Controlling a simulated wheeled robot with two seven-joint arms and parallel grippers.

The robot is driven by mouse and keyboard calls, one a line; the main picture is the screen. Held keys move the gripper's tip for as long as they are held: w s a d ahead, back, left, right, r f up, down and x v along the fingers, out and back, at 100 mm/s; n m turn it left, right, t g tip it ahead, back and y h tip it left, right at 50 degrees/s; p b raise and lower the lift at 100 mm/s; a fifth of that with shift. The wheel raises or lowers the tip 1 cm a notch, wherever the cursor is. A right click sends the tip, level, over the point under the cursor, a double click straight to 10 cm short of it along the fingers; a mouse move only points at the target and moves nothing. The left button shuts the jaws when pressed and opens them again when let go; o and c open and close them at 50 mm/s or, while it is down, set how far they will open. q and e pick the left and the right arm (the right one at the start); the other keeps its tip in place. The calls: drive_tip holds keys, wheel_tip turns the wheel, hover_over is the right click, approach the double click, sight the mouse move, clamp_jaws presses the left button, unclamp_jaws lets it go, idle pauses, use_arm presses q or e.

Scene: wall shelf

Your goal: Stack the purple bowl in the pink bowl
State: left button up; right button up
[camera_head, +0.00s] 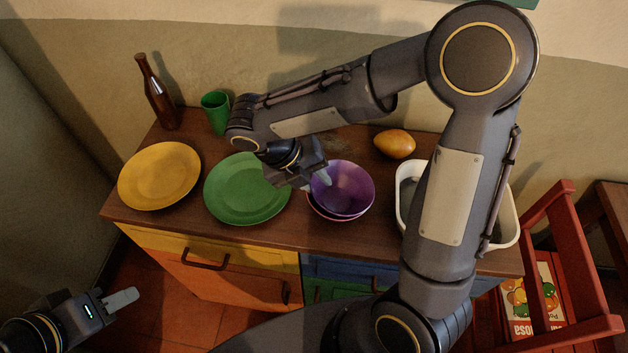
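The purple bowl (346,183) is on the right half of the cabinet top, its open side up. The pink bowl (336,216) shows only as a thin rim below it. The purple bowl sits in or just above the pink one; I cannot tell whether it rests there. My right gripper (317,180) is at the purple bowl's left rim, with one fingertip inside the bowl and the other part outside. Whether it is clamped on the rim is unclear. My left gripper (124,298) is low at the left, away from the cabinet and empty; its finger gap is not clear.
A green plate (240,195) lies just left of the bowls, with a yellow plate (159,176) further left. A brown bottle (157,95), green cup (216,112) and mango-like fruit (394,144) stand behind. My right arm partly hides a white basin (506,225). A red chair (570,270) is at right.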

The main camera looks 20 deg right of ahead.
drive_tip(key=s+v, duration=0.1)
drive_tip(key=v, duration=1.1)
drive_tip(key=s+d+f+m+t+y, duration=0.1)
drive_tip(key=s+d+m+t+y, duration=0.2)
drive_tip(key=m, duration=1.4)
drive_tip(key=s+d+f+m+t+y, duration=0.2)
drive_tip(key=s+d+m+y, duration=0.4)
drive_tip(key=m, duration=1.2)
drive_tip(key=s+t, duration=0.1)
drive_tip(key=s, duration=0.3)
drive_tip(key=shift+d+f+p, duration=0.2)
drive_tip(key=shift+f+p, duration=0.05)
drive_tip(key=shift+p, duration=0.1)
drive_tip(key=shift+s+t, duration=0.15)
drive_tip(key=shift+t, duration=0.15)
